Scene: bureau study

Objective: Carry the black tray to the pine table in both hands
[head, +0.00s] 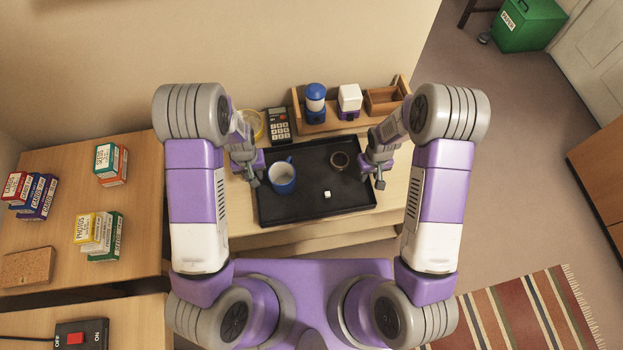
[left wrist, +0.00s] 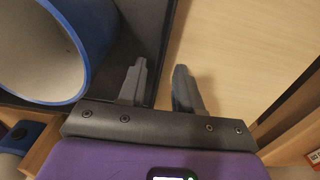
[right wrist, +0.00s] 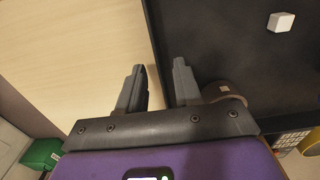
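The black tray (head: 312,207) lies flat on a light wood table (head: 399,195). It holds a blue mug (head: 282,178), a small white cube (head: 327,194) and a dark round cup or ring (head: 339,160). My left gripper (head: 252,172) is at the tray's left edge, beside the mug; in the left wrist view its fingers (left wrist: 160,88) are apart with the tray's side between them. My right gripper (head: 373,172) is at the right edge; its fingers (right wrist: 158,88) are also apart, the tray's edge between them. Contact with the tray is unclear. I cannot tell which table is the pine one.
Behind the tray stand a calculator (head: 278,125) and a wooden organiser (head: 330,124) with a blue-topped and a white-topped item. A wooden desk at left (head: 60,228) carries several small boxes. Open floor and a striped rug (head: 530,315) lie at right.

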